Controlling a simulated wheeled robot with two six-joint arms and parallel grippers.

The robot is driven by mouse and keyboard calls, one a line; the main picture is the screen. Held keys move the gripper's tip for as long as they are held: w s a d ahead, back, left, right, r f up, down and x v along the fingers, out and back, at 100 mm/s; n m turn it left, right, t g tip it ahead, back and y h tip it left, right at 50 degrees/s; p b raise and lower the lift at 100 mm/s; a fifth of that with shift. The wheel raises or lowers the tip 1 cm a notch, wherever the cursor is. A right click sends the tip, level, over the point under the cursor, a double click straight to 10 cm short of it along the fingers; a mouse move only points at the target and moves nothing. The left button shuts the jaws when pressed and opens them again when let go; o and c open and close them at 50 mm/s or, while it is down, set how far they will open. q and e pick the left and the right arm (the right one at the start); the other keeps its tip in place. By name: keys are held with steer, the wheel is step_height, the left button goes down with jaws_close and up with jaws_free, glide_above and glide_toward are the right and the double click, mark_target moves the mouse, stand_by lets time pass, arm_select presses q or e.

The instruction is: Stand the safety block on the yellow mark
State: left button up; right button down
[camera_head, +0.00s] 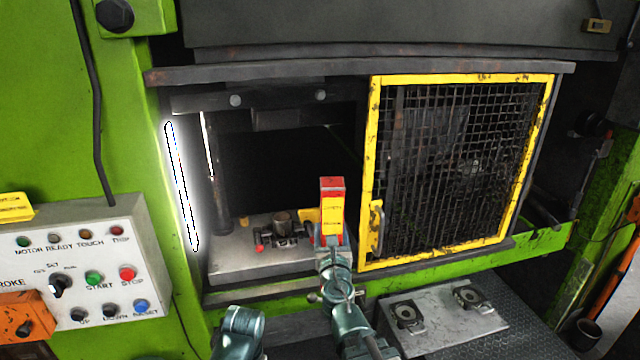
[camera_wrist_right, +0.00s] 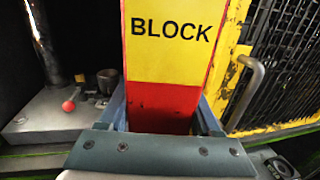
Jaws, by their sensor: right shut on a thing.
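The safety block (camera_head: 332,208) is a tall bar with red ends and a yellow middle. My right gripper (camera_head: 330,243) is shut on its lower red part and holds it upright in front of the press opening. In the right wrist view the block (camera_wrist_right: 172,55) shows the word BLOCK between the fingers of the right gripper (camera_wrist_right: 165,118). A yellow patch (camera_head: 309,215), which may be the yellow mark, shows just left of the block on the press bed (camera_head: 235,262); the block partly hides it. My left gripper is out of view; only a part of my arm shows low down.
A yellow-framed mesh guard (camera_head: 457,262) with a handle stands close right of the block. On the bed are a cylindrical cup (camera_head: 282,220) and a red-knobbed fixture. A control panel (camera_head: 75,265) is at left. A plate with two pedals (camera_head: 440,320) lies below the guard.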

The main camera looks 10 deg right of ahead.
mark_target(323, 213)
arm_select(q)
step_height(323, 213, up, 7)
steer(key=p, duration=0.5)
arm_select(e)
step_height(323, 213, up, 7)
steer(key=a+n+y, duration=0.2)
steer(key=y, duration=0.1)
steer(key=shift+w+a+f+y, duration=0.2)
steer(key=shift+a+y, duration=0.1)
steer(key=shift+y, duration=0.1)
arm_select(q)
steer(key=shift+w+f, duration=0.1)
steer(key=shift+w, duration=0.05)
arm_select(e)
steer(key=shift+w, duration=0.15)
